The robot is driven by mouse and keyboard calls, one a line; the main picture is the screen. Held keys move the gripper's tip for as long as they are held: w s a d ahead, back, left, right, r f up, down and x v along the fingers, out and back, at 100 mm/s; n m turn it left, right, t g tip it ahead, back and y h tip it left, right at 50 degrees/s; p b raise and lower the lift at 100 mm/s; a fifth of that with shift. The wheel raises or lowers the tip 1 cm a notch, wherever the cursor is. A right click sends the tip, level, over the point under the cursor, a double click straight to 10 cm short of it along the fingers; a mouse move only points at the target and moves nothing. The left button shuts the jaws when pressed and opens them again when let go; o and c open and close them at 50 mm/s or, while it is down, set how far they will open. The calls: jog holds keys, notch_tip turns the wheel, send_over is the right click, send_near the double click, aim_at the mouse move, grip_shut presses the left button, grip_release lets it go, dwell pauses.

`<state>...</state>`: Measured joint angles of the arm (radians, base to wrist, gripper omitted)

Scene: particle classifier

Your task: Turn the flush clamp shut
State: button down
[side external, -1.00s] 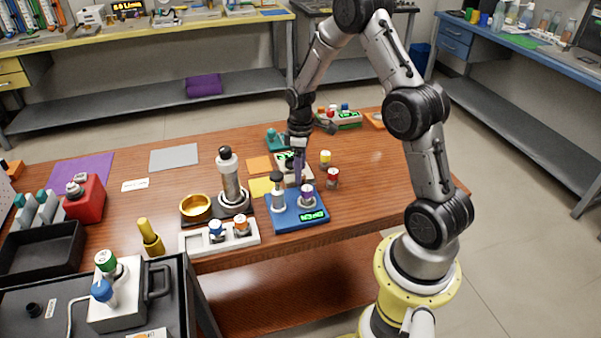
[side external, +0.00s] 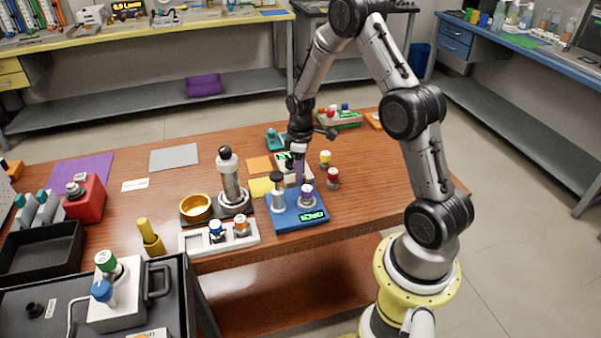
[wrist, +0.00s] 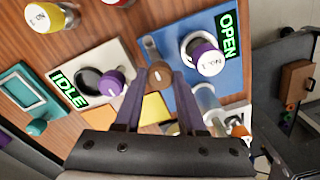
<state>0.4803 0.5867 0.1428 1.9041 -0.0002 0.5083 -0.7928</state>
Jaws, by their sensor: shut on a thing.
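The blue clamp station (side external: 288,222) is on the wooden table, and its green display (wrist: 227,35) reads OPEN in the wrist view. A purple-capped vial (wrist: 208,58) stands upright in its socket; it also shows in the side view (side external: 307,189). A brown round knob (wrist: 160,73) is at the station's edge. My gripper (wrist: 161,82) points down with its purple fingers closed on both sides of this knob. In the side view my gripper (side external: 299,178) is above the back of the station, and the knob is hidden.
Red (side external: 333,178) and yellow (side external: 325,157) capped vials stand to the right.

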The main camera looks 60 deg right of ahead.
jog(key=shift+m, duration=0.3)
jog(key=m, duration=0.3)
jog(key=shift+m, duration=0.4)
jog(key=m, duration=0.9)
jog(key=shift+r+m, duration=0.1)
jog(key=shift+m, duration=2.2)
jog(key=shift+w, duration=0.1)
jog(key=c, duration=0.5)
grip_release()
